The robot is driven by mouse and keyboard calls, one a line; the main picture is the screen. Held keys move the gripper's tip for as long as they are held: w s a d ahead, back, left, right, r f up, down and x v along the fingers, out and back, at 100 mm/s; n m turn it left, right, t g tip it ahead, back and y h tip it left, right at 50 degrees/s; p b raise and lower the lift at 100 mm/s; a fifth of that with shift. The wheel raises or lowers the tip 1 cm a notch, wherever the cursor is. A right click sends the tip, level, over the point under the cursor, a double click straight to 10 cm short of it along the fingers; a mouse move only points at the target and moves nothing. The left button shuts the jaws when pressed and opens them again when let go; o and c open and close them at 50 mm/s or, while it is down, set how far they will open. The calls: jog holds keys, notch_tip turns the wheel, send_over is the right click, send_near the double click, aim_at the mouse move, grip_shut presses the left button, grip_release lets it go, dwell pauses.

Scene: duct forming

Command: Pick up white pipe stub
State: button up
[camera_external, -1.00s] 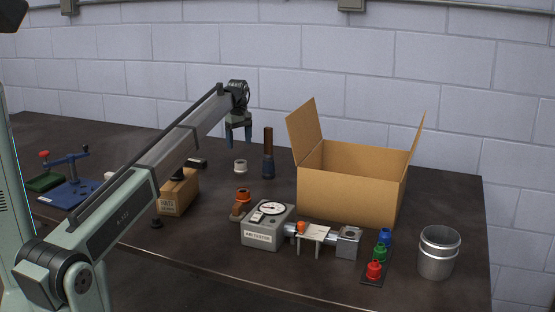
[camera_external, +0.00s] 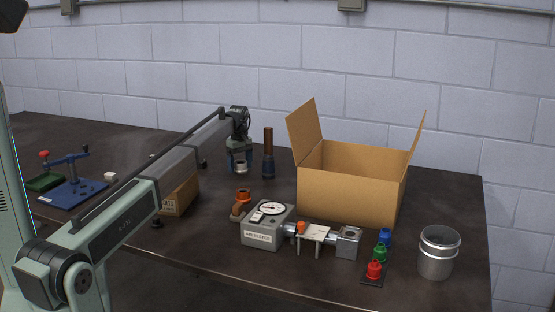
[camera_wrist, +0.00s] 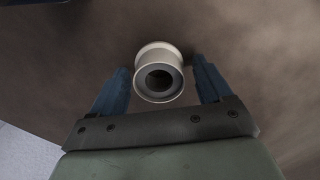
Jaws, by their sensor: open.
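The white pipe stub (camera_external: 240,168) stands on the dark table, left of the dark bottle-like tool. My gripper (camera_external: 240,164) is lowered over it, with one blue finger on each side. In the wrist view the stub (camera_wrist: 159,76) is a short white ring with a dark bore, lying between the tips of my open gripper (camera_wrist: 161,78). A gap shows between the stub and the right finger; the left finger looks very close to it. I cannot tell whether that finger touches.
A dark tool with a brown handle (camera_external: 268,155) stands just right of my gripper. An open cardboard box (camera_external: 347,193) is further right. An orange-brown pipe fitting (camera_external: 240,205) and a grey tester (camera_external: 266,228) are in front. A small carton (camera_external: 178,195) is partly behind my arm.

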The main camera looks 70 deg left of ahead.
jog(key=shift+c, duration=0.3)
jog(key=c, duration=1)
jog(key=shift+r, duration=0.2)
